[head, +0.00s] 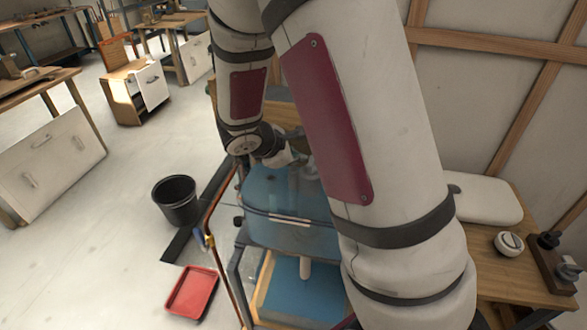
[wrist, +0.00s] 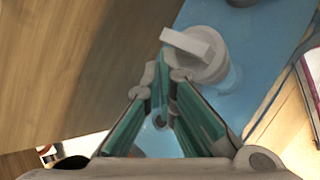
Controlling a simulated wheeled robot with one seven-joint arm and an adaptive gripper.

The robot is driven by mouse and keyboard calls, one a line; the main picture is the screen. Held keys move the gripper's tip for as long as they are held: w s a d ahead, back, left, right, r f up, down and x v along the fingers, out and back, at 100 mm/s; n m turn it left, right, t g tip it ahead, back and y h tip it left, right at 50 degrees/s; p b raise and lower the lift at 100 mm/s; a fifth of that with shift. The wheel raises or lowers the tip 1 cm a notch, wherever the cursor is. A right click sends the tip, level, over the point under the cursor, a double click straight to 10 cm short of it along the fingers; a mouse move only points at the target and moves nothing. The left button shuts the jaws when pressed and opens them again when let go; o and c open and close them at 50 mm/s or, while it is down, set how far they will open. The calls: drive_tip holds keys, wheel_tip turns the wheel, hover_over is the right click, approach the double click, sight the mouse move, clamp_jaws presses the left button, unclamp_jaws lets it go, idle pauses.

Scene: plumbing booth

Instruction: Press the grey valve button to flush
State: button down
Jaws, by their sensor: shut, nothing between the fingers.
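A pale grey valve piece (wrist: 205,62), round with a flat bar-like top, stands on a blue surface (wrist: 270,45) in the wrist view. I take it to be the valve with the button; the button itself is not clearly distinct. My gripper (wrist: 162,72) has green-sided fingers whose tips meet, shut and empty, just left of the valve piece in that picture. I cannot tell whether they touch it. In the head view my gripper (head: 281,157) is small and partly hidden, over the see-through blue tank (head: 290,228). My arm hides part of the tank.
A black bucket (head: 176,203) and a red tray (head: 193,292) are on the floor left of the tank. A copper pipe (head: 222,262) with a blue-handled tap runs beside the tank. A wooden bench (head: 520,285) with a white lid (head: 484,198) is at right.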

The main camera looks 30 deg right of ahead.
sight(296, 171)
drive_tip(key=shift+f, duration=0.2)
idle(0.6)
drive_tip(key=shift+f+b, duration=0.25)
drive_tip(key=shift+b, duration=0.25)
drive_tip(key=shift+f+b, duration=0.4)
drive_tip(key=shift+b, duration=0.05)
idle(0.7)
drive_tip(key=shift+s+a+f+b, duration=0.1)
drive_tip(key=shift+s+f+b, duration=0.15)
drive_tip(key=shift+f+b, duration=0.25)
idle(0.7)
drive_tip(key=shift+r, duration=0.1)
drive_tip(key=shift+w+r+p, duration=0.2)
drive_tip(key=shift+r+p, duration=0.55)
drive_tip(key=shift+r, duration=0.15)
drive_tip(key=shift+r+p, duration=2)
drive_tip(key=shift+r, duration=0.5)
